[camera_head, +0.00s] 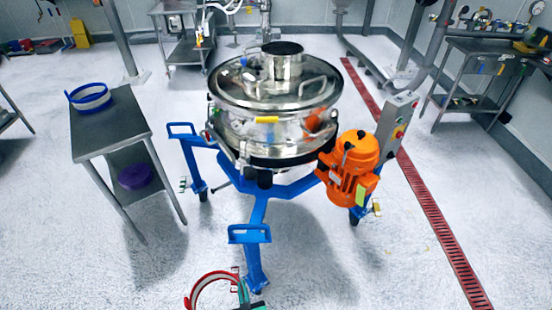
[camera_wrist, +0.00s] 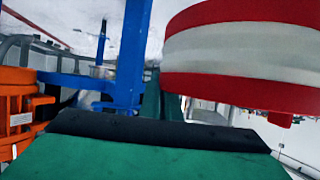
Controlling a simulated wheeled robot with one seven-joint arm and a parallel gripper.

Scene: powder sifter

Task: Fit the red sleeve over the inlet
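The sifter's inlet (camera_head: 286,67) is a short, open steel collar on top of the round steel lid, in the middle of the head view. The red sleeve (camera_head: 202,287) is a ring with red edges and a white band, at the bottom of the head view, in front of and well apart from the sifter. It fills the upper right of the wrist view (camera_wrist: 245,50). My gripper (camera_head: 251,293), with green and black fingers, is at the ring's right side and appears shut on it. The exact contact is hidden. A near finger (camera_wrist: 150,155) fills the bottom of the wrist view.
The sifter (camera_head: 235,120) stands on a blue frame (camera_head: 257,215) with an orange motor (camera_head: 350,170) at its right. A steel table (camera_head: 108,130) at left holds a blue-and-white ring (camera_head: 90,97), with a purple ring (camera_head: 138,176) on its lower shelf. Floor in front is clear.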

